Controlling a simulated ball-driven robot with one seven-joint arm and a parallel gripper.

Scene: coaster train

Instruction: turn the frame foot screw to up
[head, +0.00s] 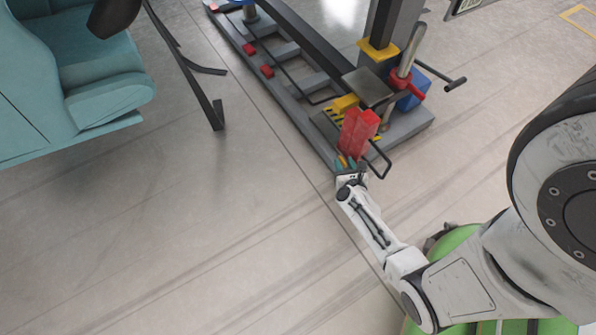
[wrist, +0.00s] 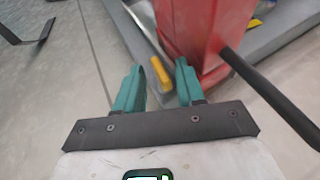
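My gripper (head: 348,167) is at the near end of a grey frame (head: 408,124), close to a red block (head: 358,130). In the wrist view its two teal fingers (wrist: 160,78) are apart, with a small yellow bar (wrist: 162,74) showing between their tips. The bar is tilted, beside the red block (wrist: 205,30); it may be the foot screw's handle, but I cannot tell for sure. I cannot tell whether the fingers touch it. The right finger is very near the red block. The screw's shaft and foot are not clearly visible.
A black bent bar (head: 378,160) sticks out right of the red block and crosses the right of the wrist view (wrist: 270,98). A grey post with a red-handled lever (head: 405,80) stands behind. Teal seats (head: 85,70) are at left.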

